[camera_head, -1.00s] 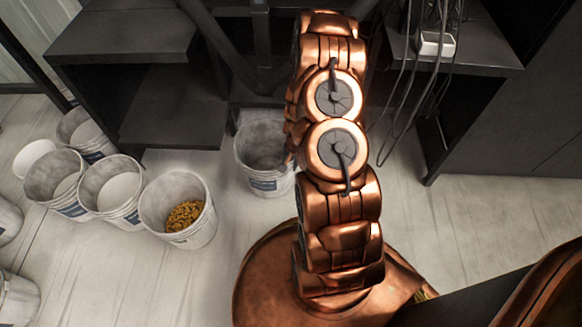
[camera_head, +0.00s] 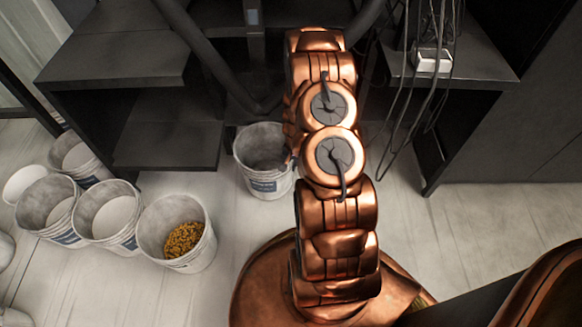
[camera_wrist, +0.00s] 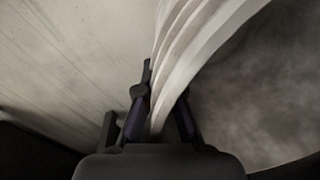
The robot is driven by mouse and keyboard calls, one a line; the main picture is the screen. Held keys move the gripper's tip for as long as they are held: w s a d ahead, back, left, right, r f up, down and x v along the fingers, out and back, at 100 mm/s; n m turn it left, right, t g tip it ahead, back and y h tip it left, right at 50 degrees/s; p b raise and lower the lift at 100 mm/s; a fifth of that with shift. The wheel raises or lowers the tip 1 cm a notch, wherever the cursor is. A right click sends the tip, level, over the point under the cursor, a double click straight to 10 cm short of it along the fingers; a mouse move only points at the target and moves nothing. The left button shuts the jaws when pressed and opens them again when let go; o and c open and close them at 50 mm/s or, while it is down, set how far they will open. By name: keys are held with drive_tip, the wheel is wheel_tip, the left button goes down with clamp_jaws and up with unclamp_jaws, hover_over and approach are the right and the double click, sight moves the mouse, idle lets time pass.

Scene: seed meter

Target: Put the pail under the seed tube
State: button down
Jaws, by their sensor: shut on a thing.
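The pail (camera_head: 262,183) is white with a blue label and stands upright, just left of my arm in the head view; its inside looks empty. In the wrist view, its pale ribbed wall (camera_wrist: 215,30) runs between the fingers of my gripper (camera_wrist: 165,100), which is shut on the wall near the rim. In the head view the gripper is mostly hidden behind my copper arm. A dark slanted tube (camera_head: 210,58) comes down behind the pail, to its upper left. I cannot tell for sure whether this is the seed tube.
A white pail with yellow seeds (camera_head: 183,240) stands to the left, with several other white pails beyond it. A dark shelf unit (camera_head: 120,60) is at the back left. Cables (camera_head: 405,105) hang beside a dark shelf (camera_head: 470,75) on the right. Pale floor is free at right.

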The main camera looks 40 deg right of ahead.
drive_tip(key=shift+w+d, duration=0.75)
drive_tip(key=shift+w, duration=0.1)
wheel_tip(320, 180, down, 2)
drive_tip(key=shift+w+f, duration=0.1)
drive_tip(key=shift+f, duration=0.55)
drive_tip(key=c, duration=1.2)
unclamp_jaws()
drive_tip(key=shift+c, duration=0.2)
drive_tip(key=shift+r, duration=0.1)
